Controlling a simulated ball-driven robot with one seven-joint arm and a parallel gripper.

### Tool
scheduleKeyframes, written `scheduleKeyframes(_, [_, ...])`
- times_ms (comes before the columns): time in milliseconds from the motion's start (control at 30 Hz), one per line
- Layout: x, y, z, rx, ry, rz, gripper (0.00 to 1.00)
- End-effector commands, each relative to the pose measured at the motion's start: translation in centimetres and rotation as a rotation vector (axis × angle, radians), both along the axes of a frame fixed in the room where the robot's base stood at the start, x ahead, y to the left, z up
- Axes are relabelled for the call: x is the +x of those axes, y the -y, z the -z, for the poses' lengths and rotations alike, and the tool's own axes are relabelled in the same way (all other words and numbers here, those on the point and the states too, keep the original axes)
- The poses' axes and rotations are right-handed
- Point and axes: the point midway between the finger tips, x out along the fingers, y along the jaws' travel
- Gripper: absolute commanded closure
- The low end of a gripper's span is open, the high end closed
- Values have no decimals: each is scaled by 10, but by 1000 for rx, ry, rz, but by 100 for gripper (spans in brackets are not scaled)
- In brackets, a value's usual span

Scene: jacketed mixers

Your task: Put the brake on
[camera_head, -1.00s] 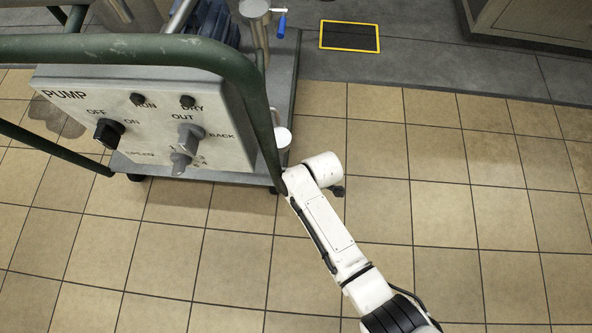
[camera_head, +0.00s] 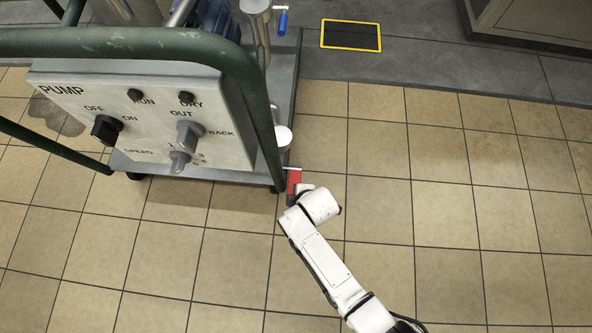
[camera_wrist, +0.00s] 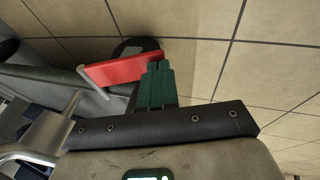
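The pump cart (camera_head: 185,170) stands on the left with its grey control panel facing me. A red brake pedal (camera_head: 294,181) sticks out low at the cart's right front corner. In the wrist view the red pedal (camera_wrist: 122,70) lies across a dark caster wheel (camera_wrist: 135,48). My gripper (camera_wrist: 156,72) has its green fingers together, with nothing seen between them. The fingertips are beside the pedal's right end; I cannot tell whether they touch it. In the head view my wrist hides most of the gripper, just in front of the pedal.
The cart's green handle rail (camera_head: 130,46) runs above the panel and down its right side, close to my arm. A steel pipe with a blue-handled valve (camera_head: 282,22) stands behind. The tiled floor (camera_head: 450,200) to the right is clear. A yellow-framed floor grate (camera_head: 350,35) lies beyond.

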Motion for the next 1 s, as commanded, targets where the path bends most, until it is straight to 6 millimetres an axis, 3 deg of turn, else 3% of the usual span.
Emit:
scheduleKeyframes(567, [-1,0,0,0,-2,-1,100])
scheduleKeyframes(767, [-3,-3,-18,0,-2,0,100])
scheduleKeyframes(1000, [-13,-4,-53,0,-2,4,100])
